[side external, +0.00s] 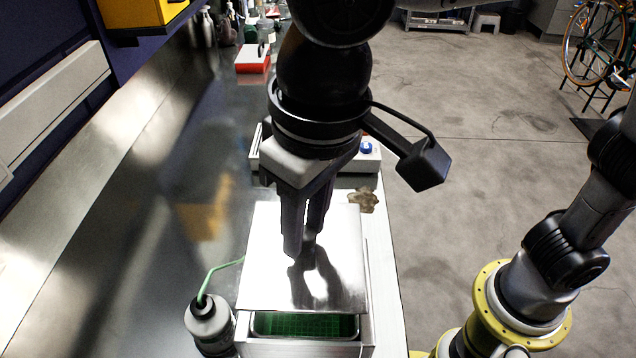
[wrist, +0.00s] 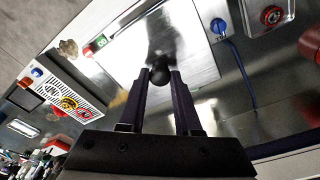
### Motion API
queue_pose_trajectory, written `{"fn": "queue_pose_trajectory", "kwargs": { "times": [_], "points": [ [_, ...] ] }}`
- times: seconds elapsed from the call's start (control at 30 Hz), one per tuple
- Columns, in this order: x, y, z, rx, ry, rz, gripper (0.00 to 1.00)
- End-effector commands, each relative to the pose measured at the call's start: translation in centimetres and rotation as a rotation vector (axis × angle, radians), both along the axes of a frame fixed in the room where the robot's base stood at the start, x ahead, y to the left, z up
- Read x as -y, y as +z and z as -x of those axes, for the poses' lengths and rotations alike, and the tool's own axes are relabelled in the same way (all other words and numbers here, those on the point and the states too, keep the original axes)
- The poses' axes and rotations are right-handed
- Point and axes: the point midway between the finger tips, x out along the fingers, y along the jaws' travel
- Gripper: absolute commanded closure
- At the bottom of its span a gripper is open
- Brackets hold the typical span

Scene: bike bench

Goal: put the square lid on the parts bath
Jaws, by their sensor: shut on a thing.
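The square lid (side external: 268,262) is a shiny flat metal plate with a small black knob (wrist: 159,77). My gripper (side external: 304,250) points down and is shut on the knob at the lid's middle. In the wrist view my gripper (wrist: 160,84) has one finger on each side of the knob, and the lid (wrist: 118,68) looks flat. The parts bath (side external: 363,345) is a pale metal box with a green inside. The lid lies over most of it; a strip of the opening shows at the near edge. I cannot tell whether lid and bath touch.
A bottle with a green tube (side external: 210,326) stands close left of the bath. Behind it are a brown rag (side external: 363,199) and a white device with a blue knob (side external: 366,147). A red and white box (side external: 252,60) is farther back. The bench at left is largely clear.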

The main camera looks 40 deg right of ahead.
Motion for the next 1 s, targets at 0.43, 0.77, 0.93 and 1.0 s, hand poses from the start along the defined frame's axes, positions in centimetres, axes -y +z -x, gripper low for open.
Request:
{"fn": "queue_pose_trajectory", "kwargs": {
  "times": [0.43,0.77,0.93,1.0],
  "points": [
    [0.0,-3.3,0.1,-0.001,0.0,0.001,1.0],
    [0.0,-5.3,0.0,0.001,-0.001,-0.001,1.0],
    [0.0,-5.7,0.0,0.001,-0.001,-0.001,1.0],
    [0.0,-5.7,0.0,0.001,-0.001,-0.001,1.0]
  ]
}}
